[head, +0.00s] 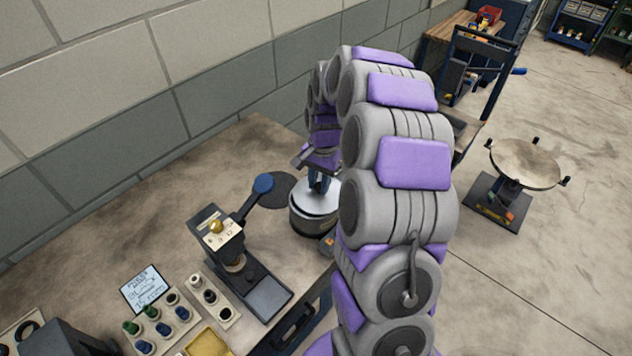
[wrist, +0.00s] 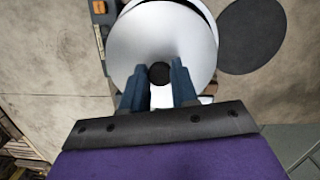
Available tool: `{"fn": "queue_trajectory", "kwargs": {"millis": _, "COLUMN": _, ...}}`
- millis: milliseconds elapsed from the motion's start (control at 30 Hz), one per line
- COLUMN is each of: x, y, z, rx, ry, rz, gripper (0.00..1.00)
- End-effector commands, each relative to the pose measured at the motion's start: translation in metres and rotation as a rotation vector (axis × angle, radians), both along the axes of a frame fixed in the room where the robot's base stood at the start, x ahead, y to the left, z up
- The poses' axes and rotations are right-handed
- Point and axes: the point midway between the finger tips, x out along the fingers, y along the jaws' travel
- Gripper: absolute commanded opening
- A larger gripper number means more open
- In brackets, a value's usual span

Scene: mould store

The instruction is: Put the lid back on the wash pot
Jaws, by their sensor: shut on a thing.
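My gripper (wrist: 158,78) is shut on the black knob (wrist: 160,72) of the lid, one blue finger on each side. The lid (wrist: 165,35) is a round silver disc; it also shows in the head view (head: 312,201). The wash pot (head: 311,224) is a squat, round metal pot standing near the bench's right edge, directly under the lid. In the wrist view a dark crescent and a pale rim show past the lid's edge, so the lid looks slightly off-centre. I cannot tell whether it touches the pot. My arm hides part of the pot's right side.
A flat dark disc (head: 270,190) lies on the bench left of the pot, with a blue-ended lever (head: 262,184) of a bench press (head: 235,255) reaching over it. An orange-and-grey device (head: 328,245) sits close in front of the pot. The wall runs behind.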

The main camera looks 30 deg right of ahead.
Motion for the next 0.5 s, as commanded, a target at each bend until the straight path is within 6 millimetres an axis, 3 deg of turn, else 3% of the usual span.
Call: {"fn": "queue_trajectory", "kwargs": {"millis": 500, "x": -0.0001, "y": 0.0096, "z": 0.0016, "rx": -0.002, "ry": 0.001, "rz": 0.002, "gripper": 0.0}}
